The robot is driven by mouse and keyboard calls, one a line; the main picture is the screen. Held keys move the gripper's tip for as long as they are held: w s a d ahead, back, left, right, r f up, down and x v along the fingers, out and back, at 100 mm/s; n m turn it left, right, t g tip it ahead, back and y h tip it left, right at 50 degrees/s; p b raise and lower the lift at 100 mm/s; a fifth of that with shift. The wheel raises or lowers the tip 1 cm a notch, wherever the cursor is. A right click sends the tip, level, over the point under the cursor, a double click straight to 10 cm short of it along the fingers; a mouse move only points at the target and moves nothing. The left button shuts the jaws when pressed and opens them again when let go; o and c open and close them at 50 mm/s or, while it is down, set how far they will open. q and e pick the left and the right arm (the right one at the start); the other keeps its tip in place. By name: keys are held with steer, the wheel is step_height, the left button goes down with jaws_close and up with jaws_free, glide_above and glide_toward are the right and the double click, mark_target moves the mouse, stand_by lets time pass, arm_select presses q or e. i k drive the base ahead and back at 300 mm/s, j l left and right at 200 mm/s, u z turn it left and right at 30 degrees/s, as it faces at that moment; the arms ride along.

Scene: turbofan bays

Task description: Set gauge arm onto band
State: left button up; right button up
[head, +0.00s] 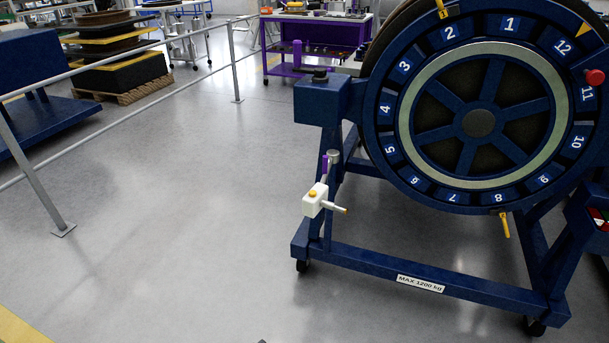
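A large dark blue wheel (479,182) with numbered segments faces me in a blue stand. A pale metallic ring, which looks like the band (408,112), runs around its face between the numbers and the spokes. A small white box with an orange button, which looks like the gauge arm (314,200), is at the stand's left leg. A thin rod with an orange tip sticks out of it to the right, apart from the band. A purple and grey piece (328,164) is just above the box.
The blue stand's front beam (350,262) runs low along the floor, with castors below. A yellow handle (505,225) hangs under the wheel and a red knob (595,77) is at its right. A grey railing (150,110) crosses the left. Floor between is clear.

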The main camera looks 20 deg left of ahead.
mark_target(311, 206)
steer(key=j, duration=0.65)
steer(key=i+j, duration=0.15)
steer(key=j, duration=0.45)
